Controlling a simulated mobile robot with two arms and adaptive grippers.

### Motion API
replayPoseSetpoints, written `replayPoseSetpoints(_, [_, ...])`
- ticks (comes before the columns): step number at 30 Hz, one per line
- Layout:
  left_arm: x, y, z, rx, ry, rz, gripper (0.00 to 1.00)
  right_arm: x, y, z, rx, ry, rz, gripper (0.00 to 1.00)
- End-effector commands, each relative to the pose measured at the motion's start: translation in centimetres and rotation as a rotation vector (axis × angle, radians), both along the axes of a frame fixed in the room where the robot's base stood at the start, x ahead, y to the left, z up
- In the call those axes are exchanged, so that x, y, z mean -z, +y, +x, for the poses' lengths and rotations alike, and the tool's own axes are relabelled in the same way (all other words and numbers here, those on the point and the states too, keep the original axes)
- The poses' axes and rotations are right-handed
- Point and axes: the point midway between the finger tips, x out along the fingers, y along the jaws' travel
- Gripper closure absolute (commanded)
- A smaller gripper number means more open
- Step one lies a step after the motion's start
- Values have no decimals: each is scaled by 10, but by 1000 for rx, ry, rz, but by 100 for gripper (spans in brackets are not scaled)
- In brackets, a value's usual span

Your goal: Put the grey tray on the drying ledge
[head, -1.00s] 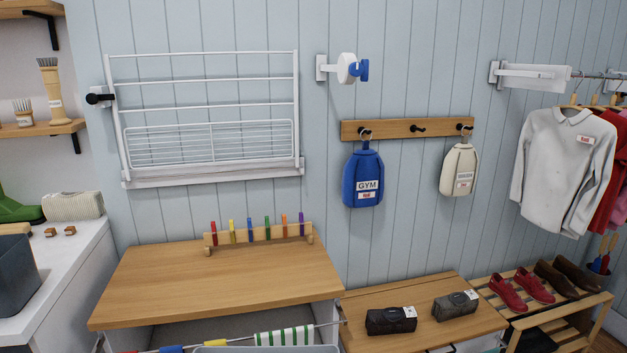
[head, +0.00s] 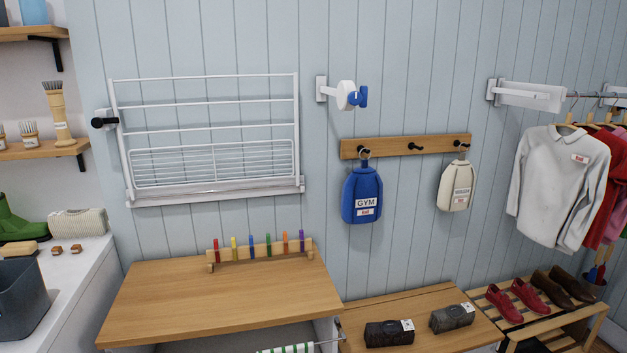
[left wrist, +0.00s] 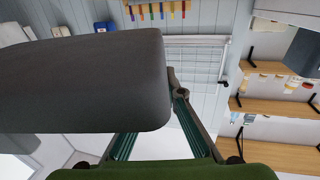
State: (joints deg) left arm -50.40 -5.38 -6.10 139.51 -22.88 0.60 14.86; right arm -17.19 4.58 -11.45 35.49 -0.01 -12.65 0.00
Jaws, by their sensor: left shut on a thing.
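In the left wrist view, a large dark grey, round-cornered piece, which I take as the grey tray (left wrist: 85,85), fills the left and middle. My left gripper (left wrist: 165,100) is shut on its edge; the tray hides part of the fingers. Neither the tray nor my grippers show in the head view. A white wire drying rack (head: 212,130) is folded up against the wall, with a pale ledge (head: 215,192) along its bottom. This rack also shows in the left wrist view (left wrist: 192,60), beyond the tray.
Below the rack is a wooden worktop (head: 220,300) with a peg holder (head: 260,251) at its back; its front is clear. A dark grey bin (head: 22,300) stands on the left counter. A blue gym bag (head: 362,195) hangs right of the rack. Wall shelves (head: 40,150) are at left.

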Motion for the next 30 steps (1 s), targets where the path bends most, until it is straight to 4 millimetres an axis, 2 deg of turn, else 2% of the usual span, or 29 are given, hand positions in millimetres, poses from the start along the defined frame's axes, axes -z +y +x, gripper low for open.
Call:
replayPoseSetpoints(5, [2, 0, -11, -1, -2, 0, 100, 0, 0, 0, 0, -1, 0, 60])
replayPoseSetpoints(16, [0, -3, -9, 23, -6, 2, 100, 0, 0, 1, 0, -1, 0, 60])
replayPoseSetpoints(30, [-12, -41, 9, 267, -7, 5, 100, 0, 1, 1, 0, -2, 1, 60])
